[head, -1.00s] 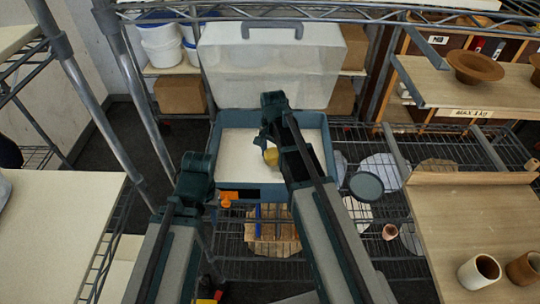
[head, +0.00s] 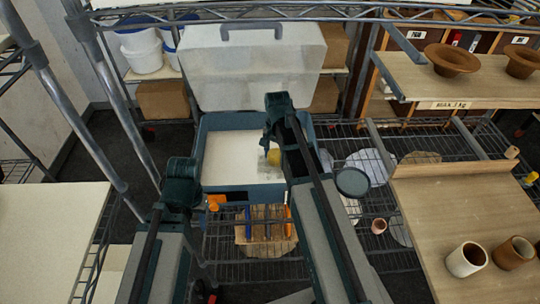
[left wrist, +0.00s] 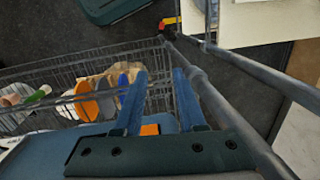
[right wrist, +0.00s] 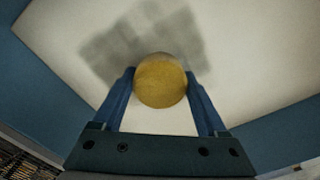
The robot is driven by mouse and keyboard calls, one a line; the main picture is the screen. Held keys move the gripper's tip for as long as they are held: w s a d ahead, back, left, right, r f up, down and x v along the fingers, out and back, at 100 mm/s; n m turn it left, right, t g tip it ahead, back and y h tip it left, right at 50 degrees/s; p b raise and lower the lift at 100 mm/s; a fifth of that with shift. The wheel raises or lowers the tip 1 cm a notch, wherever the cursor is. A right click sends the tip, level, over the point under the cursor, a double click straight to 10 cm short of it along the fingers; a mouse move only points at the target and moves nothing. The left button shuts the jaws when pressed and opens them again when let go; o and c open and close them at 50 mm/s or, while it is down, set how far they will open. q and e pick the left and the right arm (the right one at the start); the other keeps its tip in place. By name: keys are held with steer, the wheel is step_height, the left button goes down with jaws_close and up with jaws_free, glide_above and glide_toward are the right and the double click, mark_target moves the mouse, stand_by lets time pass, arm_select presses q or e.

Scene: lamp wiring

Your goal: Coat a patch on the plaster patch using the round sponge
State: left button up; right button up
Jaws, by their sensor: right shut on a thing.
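The round sponge (right wrist: 160,80) is yellow and sits between the fingers of my right gripper (right wrist: 160,88), which is shut on it. In the head view the sponge (head: 273,157) is over the cream plaster surface (head: 228,160) inside the blue case. A blotchy grey patch (right wrist: 110,48) lies on that cream surface beside and behind the sponge in the right wrist view. Whether the sponge touches the surface is hard to tell. My left gripper (left wrist: 160,75) is open and empty, outside the case's front left side.
The blue case's rim (head: 245,192) surrounds the plaster, and its pale lid (head: 255,65) stands open behind. Wire shelving below holds tools with orange and blue parts. A wooden bench (head: 440,210) with cups (head: 466,259) is at the right, a pale tabletop (head: 50,230) at the left.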

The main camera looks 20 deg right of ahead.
steer(key=shift+s+d, duration=0.1)
steer(key=shift+d, duration=0.2)
steer(key=shift+s+d, duration=0.25)
steer(key=shift+d, duration=0.65)
steer(key=shift+s+d, duration=0.2)
steer(key=shift+d, duration=0.65)
steer(key=shift+s+d, duration=0.3)
steer(key=shift+d, duration=0.55)
steer(key=shift+s+d, duration=0.25)
steer(key=shift+d, duration=0.6)
steer(key=shift+w, duration=0.15)
steer(key=shift+w+d, duration=0.2)
steer(key=shift+w, duration=0.35)
steer(key=shift+w+d, duration=0.15)
steer(key=shift+w, duration=0.35)
